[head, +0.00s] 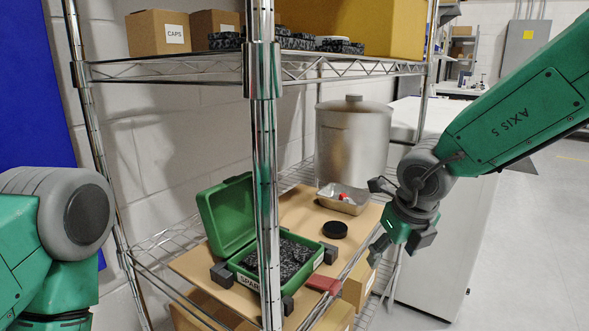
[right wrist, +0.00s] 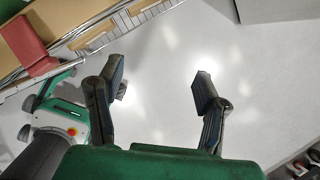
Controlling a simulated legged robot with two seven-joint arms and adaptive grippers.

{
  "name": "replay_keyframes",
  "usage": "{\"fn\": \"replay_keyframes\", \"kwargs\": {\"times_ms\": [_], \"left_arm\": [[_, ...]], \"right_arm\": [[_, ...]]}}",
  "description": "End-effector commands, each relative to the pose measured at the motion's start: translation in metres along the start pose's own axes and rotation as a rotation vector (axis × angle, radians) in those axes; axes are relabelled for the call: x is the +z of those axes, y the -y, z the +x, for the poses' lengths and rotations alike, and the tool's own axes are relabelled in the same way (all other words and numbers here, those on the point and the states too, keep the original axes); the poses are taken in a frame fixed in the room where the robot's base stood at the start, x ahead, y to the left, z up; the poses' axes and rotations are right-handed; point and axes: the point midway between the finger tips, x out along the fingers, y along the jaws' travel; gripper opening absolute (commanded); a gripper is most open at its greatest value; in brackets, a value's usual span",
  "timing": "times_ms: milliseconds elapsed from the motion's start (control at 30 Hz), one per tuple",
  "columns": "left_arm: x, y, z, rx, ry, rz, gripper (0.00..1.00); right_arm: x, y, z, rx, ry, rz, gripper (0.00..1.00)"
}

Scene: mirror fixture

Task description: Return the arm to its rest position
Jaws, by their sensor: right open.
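My right gripper (head: 402,238) hangs at the right front of the wire rack, on the green arm that comes in from the upper right. In the right wrist view the right gripper (right wrist: 160,83) has its two dark fingers spread wide, with only bare grey floor between them. It holds nothing. My left arm shows at the left edge of the head view as a green link and a grey joint. Its gripper is out of the picture.
A metal rack post (head: 264,190) stands in front of the open green case (head: 227,213) on the lower shelf. A metal canister (head: 352,140), foil tray (head: 342,199), black disc (head: 335,229) and red block (head: 323,284) are near the right gripper. Open floor (head: 530,250) lies to the right.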

Motion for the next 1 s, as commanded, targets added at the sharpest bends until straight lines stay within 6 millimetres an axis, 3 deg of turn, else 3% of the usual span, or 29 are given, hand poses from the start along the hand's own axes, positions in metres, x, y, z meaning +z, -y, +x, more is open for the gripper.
{"fn": "replay_keyframes", "kwargs": {"times_ms": [267,467,733,867,1000], "left_arm": [[0.000,0.000,-0.012,0.000,0.001,0.000,0.40],[-0.001,0.000,-0.025,0.000,0.001,0.000,0.40],[-0.003,0.000,-0.055,0.000,0.001,0.000,0.40],[-0.003,0.001,-0.069,0.000,0.001,0.000,0.40],[-0.004,0.001,-0.084,0.000,0.001,0.000,0.40]], "right_arm": [[-0.046,0.023,0.031,-0.093,-0.108,-0.274,0.60],[-0.093,0.045,0.058,-0.156,-0.224,-0.595,0.60],[-0.191,0.072,0.094,-0.151,-0.417,-1.372,0.60],[-0.239,0.068,0.104,-0.065,-0.440,-1.787,0.60],[-0.295,0.048,0.106,0.086,-0.379,-2.219,0.60]]}}
